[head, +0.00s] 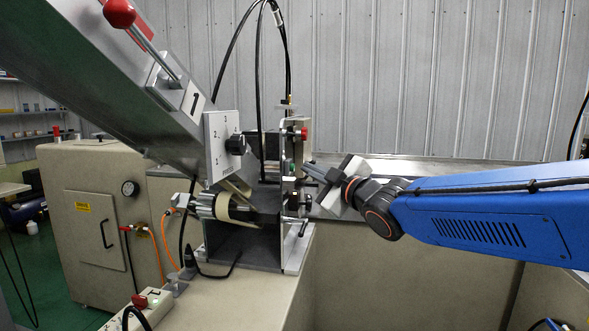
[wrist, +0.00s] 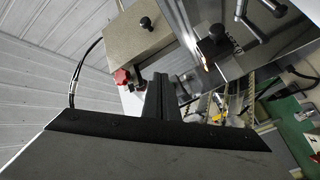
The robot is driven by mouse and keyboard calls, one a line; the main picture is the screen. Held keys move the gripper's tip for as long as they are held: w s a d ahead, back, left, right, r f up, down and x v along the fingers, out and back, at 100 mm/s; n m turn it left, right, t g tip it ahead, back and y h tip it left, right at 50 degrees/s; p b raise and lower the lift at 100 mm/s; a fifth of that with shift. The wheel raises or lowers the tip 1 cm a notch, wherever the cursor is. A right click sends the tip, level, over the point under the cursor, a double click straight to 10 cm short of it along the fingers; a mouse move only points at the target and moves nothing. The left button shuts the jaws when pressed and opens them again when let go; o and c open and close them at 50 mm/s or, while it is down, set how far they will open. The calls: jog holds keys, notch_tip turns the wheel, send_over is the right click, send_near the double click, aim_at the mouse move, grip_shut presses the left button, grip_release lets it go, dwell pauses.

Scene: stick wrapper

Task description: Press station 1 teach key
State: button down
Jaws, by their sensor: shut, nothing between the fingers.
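The station plate (head: 296,240) stands upright at the centre of the head view. I cannot make out which part is the teach key. My gripper (head: 308,169) points left at the plate, above and slightly right of the black unit. Its fingers (wrist: 159,96) are shut and empty, and appear apart from the unit.
A red knob (head: 304,134) sits on the plate just above my gripper; it also shows in the wrist view (wrist: 122,77). A lever (head: 303,228) hangs low on the plate. A dial panel (head: 221,150) and a roller (head: 228,207) lie left.

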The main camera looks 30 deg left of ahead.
jog(key=shift+a, duration=0.15)
jog(key=shift+s+a, duration=0.1)
jog(key=shift+a, duration=0.15)
jog(key=shift+s+a, duration=0.1)
jog(key=shift+a, duration=0.35)
dwell(0.9)
dwell(0.3)
jog(key=shift+w+d, duration=0.2)
jog(key=shift+d, duration=0.65)
jog(key=d, duration=0.2)
jog(key=w+d, duration=0.1)
jog(key=d, duration=0.2)
jog(key=shift+w, duration=0.1)
dwell(0.8)
